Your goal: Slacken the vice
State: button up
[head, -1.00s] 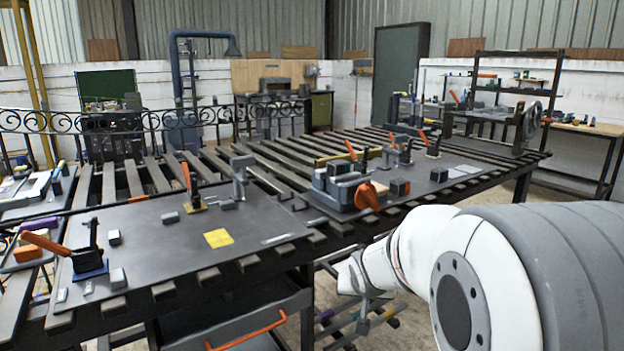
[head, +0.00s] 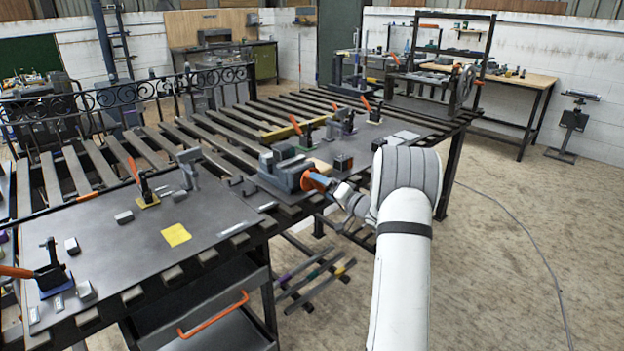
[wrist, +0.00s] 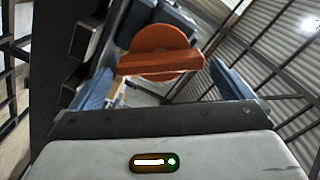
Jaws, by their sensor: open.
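The vice (head: 281,169) is a grey-blue block near the front edge of the slatted welding table. Its orange round handle (head: 318,181) faces my arm. In the wrist view the handle (wrist: 160,45) is an orange disc with a raised crossbar, and the vice body (wrist: 150,15) is behind it. My gripper (head: 335,187) is just in front of the handle. In the wrist view my gripper (wrist: 160,72) is open, with one blue finger on each side of the crossbar. I cannot tell whether either finger touches it.
A dark block (head: 343,162) sits right of the vice. Toggle clamps with orange levers stand on the plates, one (head: 145,185) left of the vice. A yellow square (head: 176,235) lies on the left plate. The floor (head: 510,260) to the right is mostly clear.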

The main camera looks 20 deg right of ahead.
aim_at(319, 184)
jog(key=x, duration=0.6)
jog(key=shift+c, duration=0.2)
